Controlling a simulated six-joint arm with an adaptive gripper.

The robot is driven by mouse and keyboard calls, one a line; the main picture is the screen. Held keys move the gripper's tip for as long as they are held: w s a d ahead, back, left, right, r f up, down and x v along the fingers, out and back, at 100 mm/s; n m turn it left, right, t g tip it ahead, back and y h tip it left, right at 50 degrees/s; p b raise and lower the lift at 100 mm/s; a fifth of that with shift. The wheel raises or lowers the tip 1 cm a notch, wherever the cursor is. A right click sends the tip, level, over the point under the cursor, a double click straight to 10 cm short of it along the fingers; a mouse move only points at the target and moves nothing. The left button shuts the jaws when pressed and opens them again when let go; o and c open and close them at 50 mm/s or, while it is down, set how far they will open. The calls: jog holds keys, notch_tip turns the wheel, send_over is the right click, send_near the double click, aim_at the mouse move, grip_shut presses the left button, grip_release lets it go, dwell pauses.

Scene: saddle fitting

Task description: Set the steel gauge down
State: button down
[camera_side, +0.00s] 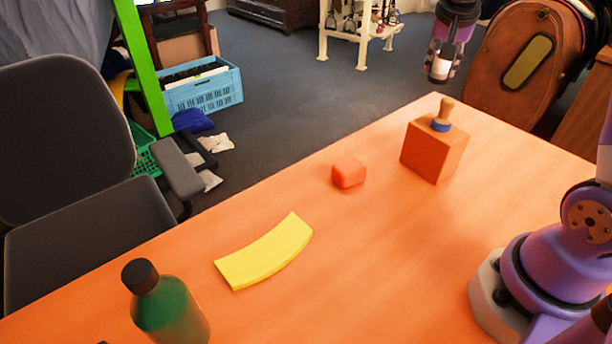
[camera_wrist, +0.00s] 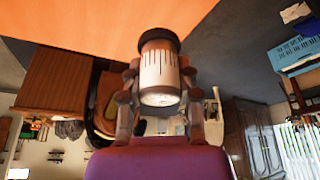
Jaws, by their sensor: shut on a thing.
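My gripper (camera_side: 439,72) is in the air at the top of the side view, beyond the far edge of the table in that picture. In the wrist view my gripper (camera_wrist: 159,92) is shut on a short cylinder with a dark end, a pale body with fine dark lines and a shiny end face. I take it to be the steel gauge (camera_wrist: 160,66). One finger is on each side of it. In the side view the gauge is small and partly covered by the fingers. It touches nothing but my gripper.
On the orange table (camera_side: 330,270) stand an orange block (camera_side: 430,155) with a wooden-knobbed, blue-based piece (camera_side: 442,118) on top, a small red cube (camera_side: 348,173), a curved yellow piece (camera_side: 264,252) and a green bottle (camera_side: 170,308). The table's middle right is clear.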

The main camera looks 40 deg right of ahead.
jog(key=s+d+f+m+g, duration=0.2)
jog(key=s+d+f+m, duration=0.2)
jog(key=s+d+m, duration=0.3)
jog(key=m+g, duration=0.2)
jog(key=m, duration=0.2)
send_over(501, 154)
jog(key=a, duration=0.2)
notch_tip(501, 154, down, 3)
jog(key=f, duration=0.9)
jog(key=shift+w+d+f, duration=0.25)
jog(key=shift+w+f, duration=0.05)
jog(key=shift+f, duration=0.05)
jog(key=shift+f, duration=0.15)
jog(key=c, duration=0.6)
grip_release()
jog(key=shift+o, duration=0.2)
